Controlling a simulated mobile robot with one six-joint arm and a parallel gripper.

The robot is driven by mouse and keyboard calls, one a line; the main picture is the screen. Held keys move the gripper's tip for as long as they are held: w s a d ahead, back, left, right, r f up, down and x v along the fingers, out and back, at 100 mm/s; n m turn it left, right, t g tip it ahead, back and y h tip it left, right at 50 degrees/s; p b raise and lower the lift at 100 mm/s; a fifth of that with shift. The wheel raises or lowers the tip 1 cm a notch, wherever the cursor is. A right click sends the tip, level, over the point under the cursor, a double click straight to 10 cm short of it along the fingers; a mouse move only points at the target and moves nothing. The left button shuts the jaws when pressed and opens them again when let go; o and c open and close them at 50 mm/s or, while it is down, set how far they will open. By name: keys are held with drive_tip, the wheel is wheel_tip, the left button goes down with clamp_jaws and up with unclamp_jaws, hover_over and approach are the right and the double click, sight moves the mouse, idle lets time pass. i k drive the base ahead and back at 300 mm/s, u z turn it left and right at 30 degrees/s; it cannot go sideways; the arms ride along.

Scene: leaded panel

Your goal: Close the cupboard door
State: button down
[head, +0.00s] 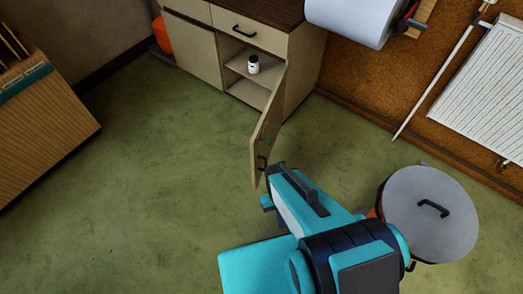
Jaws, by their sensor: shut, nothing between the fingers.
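The beige cupboard door (267,128) stands wide open, swung out from the right side of the cupboard (305,70) toward me. A dark handle (262,162) shows near the door's free edge. The open compartment has a shelf (240,68) with a small white bottle with a dark lid (253,64) on it. My gripper (269,190) is at the end of my teal arm, close to the right of the door's free lower end. It is shut and empty. Its tips are small and partly hidden, and I cannot tell whether they touch the door.
A grey round-lidded bin (432,213) stands to the right of my arm. A wooden cabinet (40,120) is at the left. A white paper roll (352,18) and a radiator (485,90) are on the right wall. The green floor (170,190) left of the door is clear.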

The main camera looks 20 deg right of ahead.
sight(268, 126)
drive_tip(key=k, duration=2.1)
drive_tip(key=u, duration=0.65)
drive_tip(key=i, duration=1.65)
